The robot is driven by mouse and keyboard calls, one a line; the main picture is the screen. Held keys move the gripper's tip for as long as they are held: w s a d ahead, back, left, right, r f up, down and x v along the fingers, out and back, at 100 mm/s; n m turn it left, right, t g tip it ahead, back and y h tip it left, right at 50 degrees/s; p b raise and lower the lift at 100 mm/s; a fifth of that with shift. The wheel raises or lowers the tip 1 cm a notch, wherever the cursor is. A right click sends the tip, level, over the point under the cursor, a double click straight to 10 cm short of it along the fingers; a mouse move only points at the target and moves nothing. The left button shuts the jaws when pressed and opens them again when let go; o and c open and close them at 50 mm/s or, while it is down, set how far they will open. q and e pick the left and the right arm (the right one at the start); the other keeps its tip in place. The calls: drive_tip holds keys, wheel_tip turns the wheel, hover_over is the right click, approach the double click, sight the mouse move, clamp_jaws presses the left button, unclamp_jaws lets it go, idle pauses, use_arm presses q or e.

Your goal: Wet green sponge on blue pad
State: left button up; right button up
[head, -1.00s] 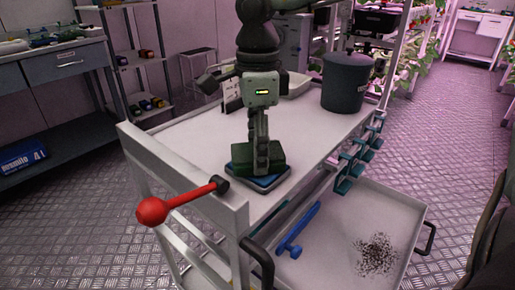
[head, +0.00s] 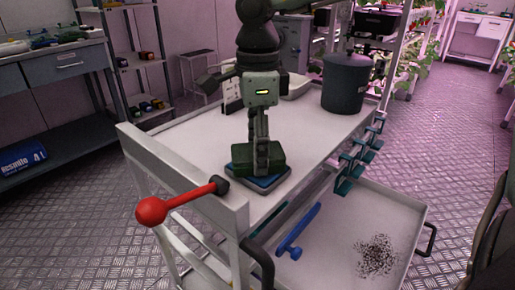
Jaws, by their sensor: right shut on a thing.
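A dark green sponge (head: 243,161) sits on the blue pad (head: 262,182) at the near end of the cart top. My right gripper (head: 262,155) points straight down from above and is shut on the sponge. The fingers hide the sponge's middle. The pad's edges show around the sponge's base, and the sponge appears to touch it. Whether the sponge is wet cannot be told. My left gripper is not in view.
The white cart top (head: 200,137) is mostly clear. A dark lidded bin (head: 343,85) stands at its far right, beside a white tray (head: 295,87). A red-knobbed lever (head: 152,211) sticks out at the near corner. An open drawer (head: 330,262) holds a blue tool (head: 298,232) and dark grains.

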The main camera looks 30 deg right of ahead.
drive_tip(key=shift+r+p, duration=1.85)
drive_tip(key=shift+r, duration=1.65)
drive_tip(key=shift+f, duration=0.1)
wheel_tip(320, 180, down, 7)
drive_tip(key=b, duration=0.3)
drive_tip(key=shift+b, duration=0.35)
drive_tip(key=shift+d, duration=0.1)
